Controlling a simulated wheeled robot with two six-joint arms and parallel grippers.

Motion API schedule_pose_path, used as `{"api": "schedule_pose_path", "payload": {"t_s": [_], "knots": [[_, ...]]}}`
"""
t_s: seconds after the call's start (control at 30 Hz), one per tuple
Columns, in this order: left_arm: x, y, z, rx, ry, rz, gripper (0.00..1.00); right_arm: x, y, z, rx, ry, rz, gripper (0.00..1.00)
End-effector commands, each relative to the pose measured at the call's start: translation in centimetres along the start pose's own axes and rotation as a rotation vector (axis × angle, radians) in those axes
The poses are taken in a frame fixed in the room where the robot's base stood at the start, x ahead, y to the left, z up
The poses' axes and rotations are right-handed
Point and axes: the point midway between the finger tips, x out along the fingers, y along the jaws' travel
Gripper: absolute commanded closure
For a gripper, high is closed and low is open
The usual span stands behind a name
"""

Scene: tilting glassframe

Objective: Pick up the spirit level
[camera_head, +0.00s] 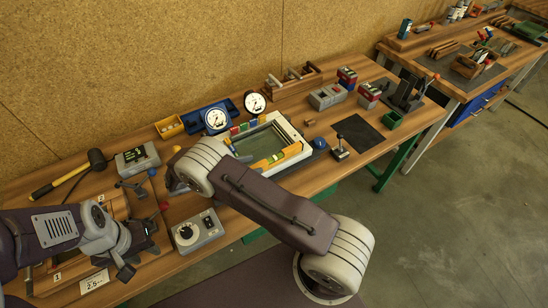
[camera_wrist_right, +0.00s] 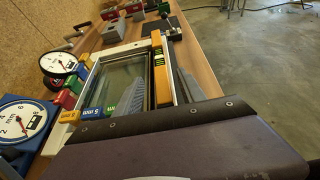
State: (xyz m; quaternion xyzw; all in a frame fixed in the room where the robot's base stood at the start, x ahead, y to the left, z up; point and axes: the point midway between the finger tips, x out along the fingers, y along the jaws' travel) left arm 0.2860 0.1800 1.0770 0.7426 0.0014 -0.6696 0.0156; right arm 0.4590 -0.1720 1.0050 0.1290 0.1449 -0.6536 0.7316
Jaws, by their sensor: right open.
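The spirit level (camera_head: 272,161) is an orange bar with a green vial. It lies along the near side of the tilting glass frame (camera_head: 290,131). In the right wrist view, the level (camera_wrist_right: 158,68) points away from me on the right side of the frame (camera_wrist_right: 100,66). My right gripper (camera_wrist_right: 157,82) is open, with a grey finger on each side of the level's line; contact cannot be told. In the head view my right arm hides this gripper and the level's left end. My left gripper (camera_head: 141,258) is open and empty over the bench's left part.
Dial gauges (camera_head: 216,119) and coloured blocks (camera_wrist_right: 70,93) stand along the frame's far side. A grey box with a knob (camera_head: 197,231) sits on the near bench edge.

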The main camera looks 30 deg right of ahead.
Motion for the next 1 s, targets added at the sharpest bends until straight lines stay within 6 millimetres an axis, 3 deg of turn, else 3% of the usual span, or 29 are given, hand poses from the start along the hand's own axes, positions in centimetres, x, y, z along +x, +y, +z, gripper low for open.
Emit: {"api": "schedule_pose_path", "payload": {"t_s": [0.2,0.3,0.57,0.73,1.0], "knots": [[-2.6,0.1,-0.3,0.000,0.000,0.000,0.64,3.1,-0.2,0.6,-0.005,-0.002,-0.004,0.53],[-2.8,0.1,-0.3,0.000,0.000,0.000,0.64,4.6,-0.2,0.2,-0.002,-0.001,-0.002,0.53],[-2.6,0.1,-0.3,0.000,0.000,0.000,0.64,5.2,-0.1,0.0,0.000,0.000,0.001,0.53],[-2.6,0.1,-0.3,0.000,0.000,0.000,0.64,5.2,-0.1,0.0,0.000,0.000,0.001,0.97],[-2.6,0.1,-0.3,0.000,0.000,0.000,0.64,5.1,-0.1,0.0,0.000,0.000,0.001,1.00]]}}
